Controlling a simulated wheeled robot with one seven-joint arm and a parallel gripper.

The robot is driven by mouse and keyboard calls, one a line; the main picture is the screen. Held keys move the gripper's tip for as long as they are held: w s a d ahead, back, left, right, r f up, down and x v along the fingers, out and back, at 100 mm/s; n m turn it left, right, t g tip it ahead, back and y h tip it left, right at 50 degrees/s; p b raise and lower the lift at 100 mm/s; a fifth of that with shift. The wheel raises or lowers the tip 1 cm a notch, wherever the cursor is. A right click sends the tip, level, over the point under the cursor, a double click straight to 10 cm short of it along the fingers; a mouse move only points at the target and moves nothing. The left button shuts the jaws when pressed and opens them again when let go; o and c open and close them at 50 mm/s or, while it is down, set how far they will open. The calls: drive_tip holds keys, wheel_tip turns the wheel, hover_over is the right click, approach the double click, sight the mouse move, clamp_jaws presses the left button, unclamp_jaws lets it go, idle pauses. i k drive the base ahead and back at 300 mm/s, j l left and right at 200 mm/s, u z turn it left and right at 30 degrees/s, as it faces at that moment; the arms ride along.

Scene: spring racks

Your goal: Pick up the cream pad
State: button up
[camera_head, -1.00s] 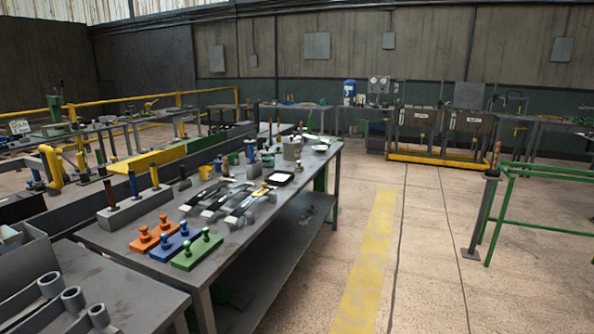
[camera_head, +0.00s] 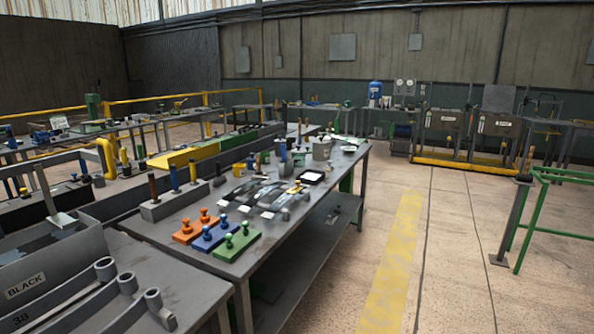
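A small pale, whitish pad with a dark border (camera_head: 312,176) lies on the long grey workbench (camera_head: 272,262), near its right edge. It may be the cream pad, but it is too small to be sure of its colour. A small pale round thing (camera_head: 349,149) sits farther back on the same bench. My gripper is not in view.
Orange (camera_head: 195,229), blue (camera_head: 216,235) and green (camera_head: 237,246) knobbed blocks stand at the bench's near end. Grey curved parts (camera_head: 262,192) lie beyond them. A bin marked BLACK (camera_head: 26,286) is at lower left. Open floor (camera_head: 455,250) lies right, with a green rail frame (camera_head: 522,225).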

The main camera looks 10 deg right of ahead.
sight(329, 168)
drive_tip(key=i+l+u, duration=0.15)
drive_tip(key=i+u, duration=0.2)
drive_tip(key=i+l+u, duration=0.2)
drive_tip(key=u, duration=0.15)
drive_tip(key=i+l+u, duration=0.1)
drive_tip(key=i+l, duration=0.15)
drive_tip(key=i+l+u, duration=0.1)
drive_tip(key=i+l, duration=0.15)
drive_tip(key=l, duration=0.2)
drive_tip(key=i+l+u, duration=0.1)
drive_tip(key=i+l, duration=0.15)
drive_tip(key=l, duration=0.15)
drive_tip(key=i+l+u, duration=0.1)
drive_tip(key=l, duration=0.3)
drive_tip(key=i+l+u, duration=0.1)
drive_tip(key=i+l, duration=0.25)
drive_tip(key=l, duration=0.1)
